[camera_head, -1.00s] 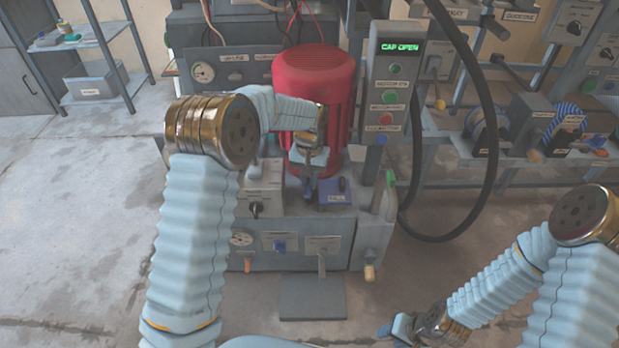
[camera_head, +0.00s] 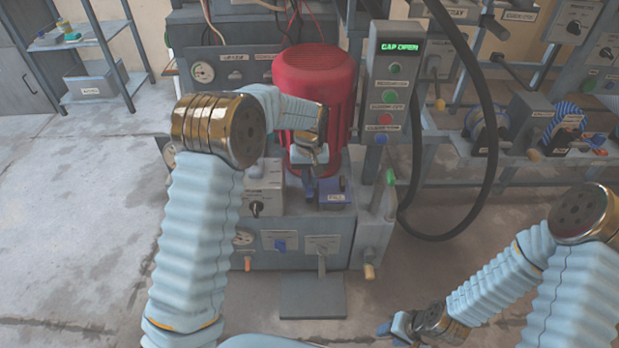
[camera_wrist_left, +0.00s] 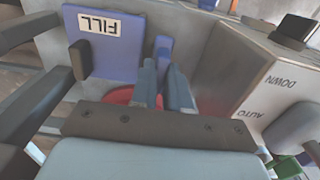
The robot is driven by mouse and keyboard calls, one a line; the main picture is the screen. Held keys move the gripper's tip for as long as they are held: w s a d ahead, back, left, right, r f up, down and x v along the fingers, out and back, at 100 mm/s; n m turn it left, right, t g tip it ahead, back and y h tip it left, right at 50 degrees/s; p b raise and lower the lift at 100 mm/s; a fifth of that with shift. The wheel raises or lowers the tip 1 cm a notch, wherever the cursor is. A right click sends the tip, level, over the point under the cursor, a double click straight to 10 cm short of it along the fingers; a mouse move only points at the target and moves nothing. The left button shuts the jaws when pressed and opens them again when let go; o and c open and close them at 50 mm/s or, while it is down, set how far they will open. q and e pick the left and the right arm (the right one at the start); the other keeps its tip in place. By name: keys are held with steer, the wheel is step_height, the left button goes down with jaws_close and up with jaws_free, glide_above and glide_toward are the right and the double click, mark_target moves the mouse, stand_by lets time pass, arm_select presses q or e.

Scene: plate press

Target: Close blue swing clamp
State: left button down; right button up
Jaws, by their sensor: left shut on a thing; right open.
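The blue swing clamp (camera_wrist_left: 163,46) shows in the left wrist view as a narrow blue bar beside the blue FILL plate (camera_wrist_left: 105,48). My left gripper (camera_wrist_left: 162,72) is shut on the bar's near end, and the fingers cover part of it. In the head view my left gripper (camera_head: 308,188) points down in front of the red cylinder (camera_head: 313,90), just left of the FILL plate (camera_head: 335,192). The clamp is hard to make out there. My right gripper (camera_head: 392,328) is open, low at the bottom right, away from the machine.
A grey switch box (camera_head: 262,190) stands left of the gripper. Open floor (camera_head: 80,230) lies to the left.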

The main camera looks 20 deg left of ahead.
arm_select(q)
steer(key=c, duration=1.1)
jaws_free()
step_height(320, 180, up, 14)
steer(key=shift+f+p, duration=0.1)
steer(key=shift+p, duration=0.45)
